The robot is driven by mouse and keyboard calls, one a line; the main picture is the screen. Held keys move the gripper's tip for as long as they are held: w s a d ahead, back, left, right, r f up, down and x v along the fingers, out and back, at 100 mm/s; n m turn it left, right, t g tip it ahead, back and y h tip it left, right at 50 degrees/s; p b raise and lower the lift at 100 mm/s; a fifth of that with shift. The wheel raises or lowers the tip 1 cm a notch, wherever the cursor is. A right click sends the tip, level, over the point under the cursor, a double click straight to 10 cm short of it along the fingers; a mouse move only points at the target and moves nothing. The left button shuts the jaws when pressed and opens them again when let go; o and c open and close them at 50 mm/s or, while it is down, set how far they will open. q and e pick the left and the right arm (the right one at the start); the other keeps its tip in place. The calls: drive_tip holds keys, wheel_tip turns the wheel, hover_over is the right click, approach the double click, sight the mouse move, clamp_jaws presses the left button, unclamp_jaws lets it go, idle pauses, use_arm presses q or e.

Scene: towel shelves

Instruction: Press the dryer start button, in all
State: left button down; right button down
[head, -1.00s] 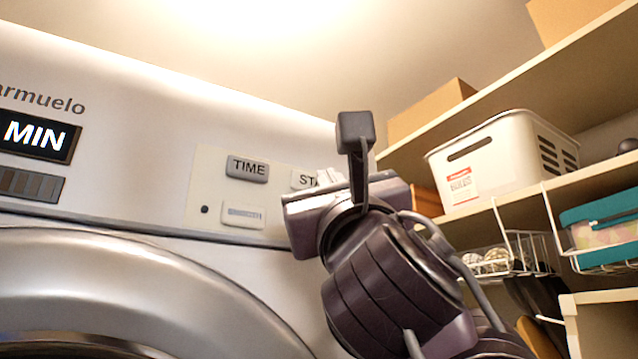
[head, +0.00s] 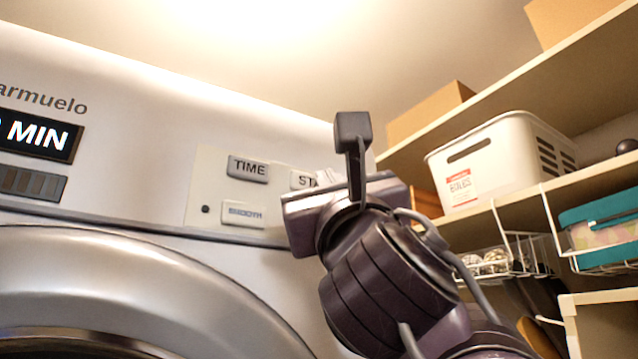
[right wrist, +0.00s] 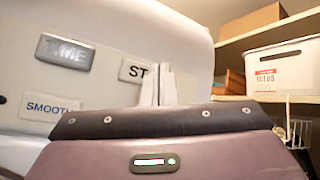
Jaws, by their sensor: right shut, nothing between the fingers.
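The dryer (head: 140,140) fills the left of the head view, with a lit display (head: 38,134) reading "MIN". Its panel has a grey TIME button (head: 248,168), a white SMOOTH button (head: 243,214) and a pale button marked "ST" (head: 301,180). My right gripper hides the rest of that label. In the right wrist view the "ST" button (right wrist: 132,71) is just left of my right gripper's fingers (right wrist: 156,88), which are shut and empty. They partly cover the button; whether they touch it I cannot tell. My left gripper is not in view.
Shelves stand at the right, with a white bin (head: 500,160), cardboard boxes (head: 430,110), a wire basket (head: 510,256) and a teal container (head: 600,236). The shelf edge comes close behind my right arm.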

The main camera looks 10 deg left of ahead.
drive_tip(key=shift+s+d, duration=0.4)
drive_tip(key=shift+s, duration=0.15)
drive_tip(key=s+d, duration=0.1)
drive_tip(key=s, duration=0.1)
drive_tip(key=s+d+b, duration=0.1)
drive_tip(key=s+d, duration=0.1)
idle(0.4)
drive_tip(key=shift+f, duration=0.1)
idle(0.7)
